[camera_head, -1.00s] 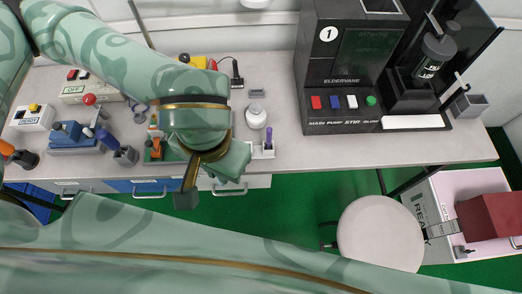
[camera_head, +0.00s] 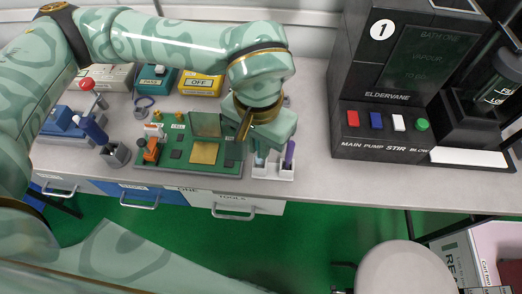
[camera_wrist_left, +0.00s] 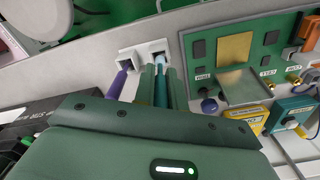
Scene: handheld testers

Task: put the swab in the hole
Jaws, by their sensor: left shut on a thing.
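The swab is a thin teal stick with a pale end. It shows in the wrist view (camera_wrist_left: 161,86) between the two fingers of my left gripper (camera_wrist_left: 160,92), which are shut on it. In the head view the left gripper (camera_head: 260,148) points down over the white holder (camera_head: 272,172) at the bench front. The wrist view shows the holder (camera_wrist_left: 140,52) with two square openings. A purple stick (camera_wrist_left: 118,83) stands in one; the swab's pale end lines up with the other. I cannot tell how deep it reaches. My right gripper is not in view.
A green circuit board (camera_head: 170,160) lies left of the holder. A grey cup with a blue pen (camera_head: 95,130) stands farther left. The black machine (camera_head: 400,90) stands at the right. Bare bench lies between holder and machine.

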